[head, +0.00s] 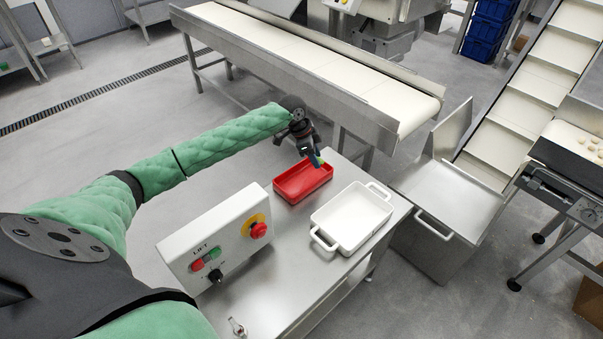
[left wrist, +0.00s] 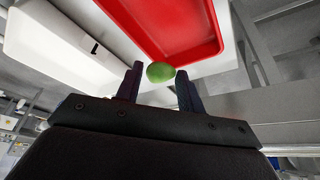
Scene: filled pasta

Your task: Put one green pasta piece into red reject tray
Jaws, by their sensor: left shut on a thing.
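The red reject tray (head: 290,189) lies on the steel table, left of the white tray. My left gripper (head: 317,163) is over the far right part of the red tray in the head view. It is shut on a green pasta piece (left wrist: 160,72), which sits between the two fingertips in the left wrist view. A bit of green also shows at the fingertips in the head view. The red tray (left wrist: 185,25) is close by in the left wrist view, and the part of it that shows is empty. My right gripper is not in view.
A white tray with handles (head: 352,217) stands right of the red tray. A control box (head: 215,240) with a red button stands at the table's left. A conveyor (head: 330,70) runs behind. The steel table (head: 270,290) is partly clear in front.

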